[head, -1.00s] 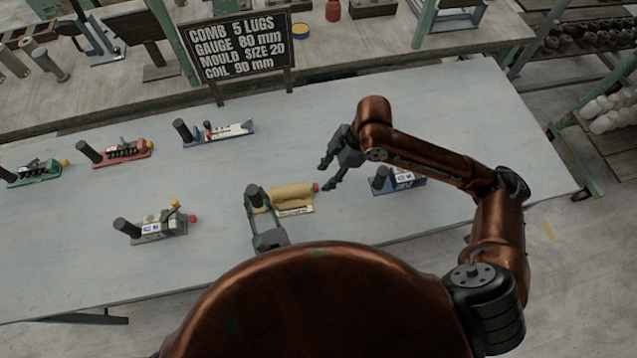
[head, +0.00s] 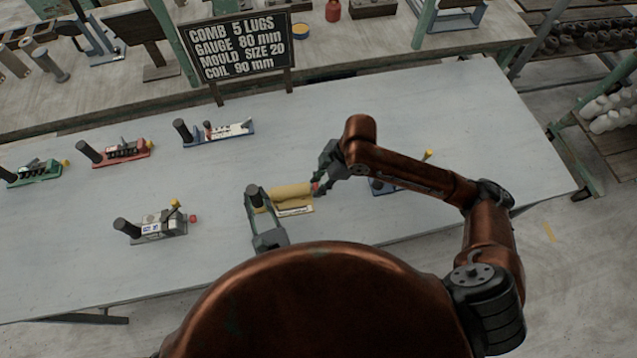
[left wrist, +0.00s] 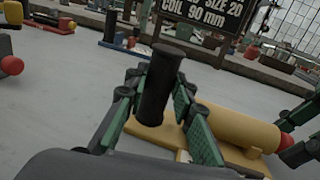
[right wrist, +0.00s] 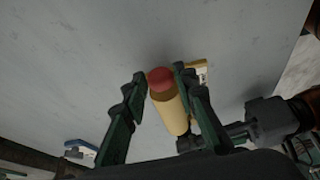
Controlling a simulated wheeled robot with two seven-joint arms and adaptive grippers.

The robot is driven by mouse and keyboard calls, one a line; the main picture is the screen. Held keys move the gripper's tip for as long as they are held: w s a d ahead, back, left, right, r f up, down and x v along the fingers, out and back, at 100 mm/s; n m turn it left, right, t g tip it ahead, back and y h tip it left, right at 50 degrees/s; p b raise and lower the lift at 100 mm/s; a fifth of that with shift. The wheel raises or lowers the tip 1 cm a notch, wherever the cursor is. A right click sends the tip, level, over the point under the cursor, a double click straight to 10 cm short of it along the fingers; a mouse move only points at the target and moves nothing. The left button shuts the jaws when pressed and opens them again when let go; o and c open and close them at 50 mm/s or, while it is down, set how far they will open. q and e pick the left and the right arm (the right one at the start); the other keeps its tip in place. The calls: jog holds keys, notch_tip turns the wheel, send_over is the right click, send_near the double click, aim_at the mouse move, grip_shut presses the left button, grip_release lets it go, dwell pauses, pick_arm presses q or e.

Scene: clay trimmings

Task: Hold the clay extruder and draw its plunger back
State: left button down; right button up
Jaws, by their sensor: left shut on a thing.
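The yellow clay extruder (head: 290,194) lies on the grey table, with a black upright handle (left wrist: 160,82) at its left end and a red plunger knob (right wrist: 160,77) at its right end. My left gripper (head: 257,203) is shut on the black handle, its fingers on either side of it in the left wrist view. My right gripper (head: 323,180) is open at the red knob. In the right wrist view its fingers (right wrist: 158,84) stand on both sides of the knob, with a visible gap on the left side. The arm partly hides the knob in the head view.
A grey extruder (head: 160,226) with a red knob stands to the left. Red (head: 122,152), green (head: 35,172) and blue (head: 222,133) ones stand further back. Another blue one (head: 378,187) is mostly hidden behind my right arm. A black sign (head: 238,46) stands behind the table.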

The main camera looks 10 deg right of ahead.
pick_arm(q)
jog(key=shift+f, duration=0.25)
pick_arm(e)
grip_shut()
jog(key=d, duration=0.4)
jog(key=shift+s+d, duration=0.1)
jog(key=shift+d, duration=0.15)
pick_arm(q)
jog(key=shift+a, duration=0.15)
pick_arm(e)
jog(key=shift+o, duration=2.3)
grip_release()
